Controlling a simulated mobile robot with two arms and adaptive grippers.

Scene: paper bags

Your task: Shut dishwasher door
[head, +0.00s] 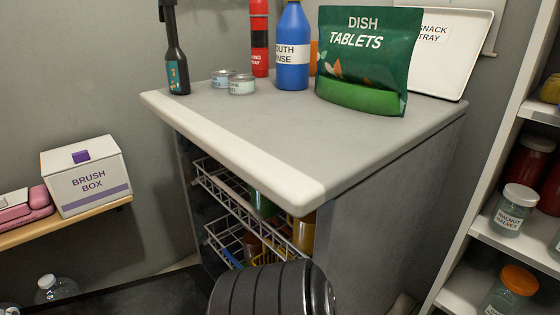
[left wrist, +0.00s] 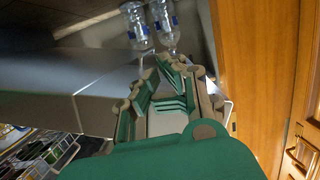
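The dishwasher (head: 380,195) stands under a grey top, its front open so two wire racks (head: 245,215) with items show inside. A dark flat panel (head: 150,290) low in front looks like its lowered door; most of it is cut off. In the left wrist view, a grey slab (left wrist: 40,92), likely the door, reaches in from the left beside my left gripper (left wrist: 157,72). Its green-padded fingers slant toward each other. Whether the tips meet or touch the slab is unclear. A black link of my arm crosses the head view's bottom. My right gripper is not visible.
On top stand a dark bottle (head: 176,65), small jars (head: 242,84), a blue mouth rinse bottle (head: 292,50) and a dish tablets pouch (head: 365,60). A shelf with jars (head: 508,210) is at right. A brush box (head: 88,178) is at left.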

